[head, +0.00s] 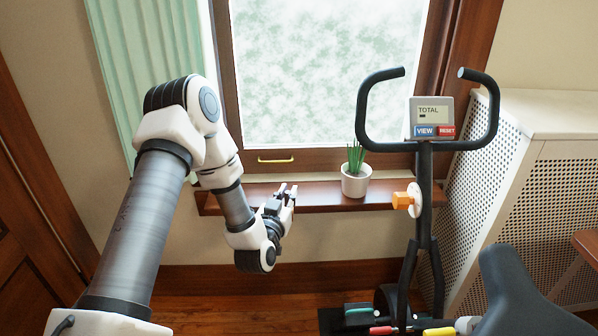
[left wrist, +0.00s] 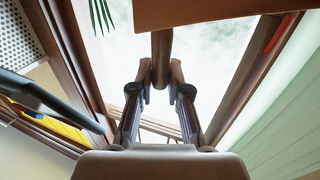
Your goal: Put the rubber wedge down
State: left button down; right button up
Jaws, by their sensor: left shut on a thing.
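My left gripper (head: 286,191) is in front of the left part of the wooden window sill (head: 325,199). Its two fingers also show in the left wrist view (left wrist: 162,76), closed on a brown piece between the tips, which I take for the rubber wedge (left wrist: 161,58). In the head view the wedge is too small or hidden to make out. I cannot tell whether it touches the sill. My right gripper is not in view.
A white pot with a green plant (head: 356,175) stands on the sill, right of my gripper. The exercise bike (head: 424,190) and perforated radiator cover (head: 530,190) are farther right. A green curtain (head: 150,70) hangs at the left. The sill between gripper and pot looks clear.

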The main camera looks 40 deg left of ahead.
pick_arm(q)
jog(key=shift+s+d, duration=0.2)
jog(key=shift+d, duration=0.05)
jog(key=shift+w+d+r, duration=0.15)
jog(key=shift+d, duration=0.05)
jog(key=d+r+m+h, duration=0.3)
jog(key=d+m+h, duration=0.7)
jog(key=d, duration=1.4)
notch_tip(320, 180, up, 8)
jog(key=s+n+t+y+p, duration=0.1)
jog(key=n+p, duration=0.4)
jog(key=p, duration=1.2)
jog(key=s+y, duration=0.1)
jog(key=y, duration=0.1)
jog(key=shift+a+r+n+y, duration=0.2)
jog(key=shift+n+y, duration=0.1)
jog(key=shift+n, duration=0.1)
jog(key=shift+w, duration=0.1)
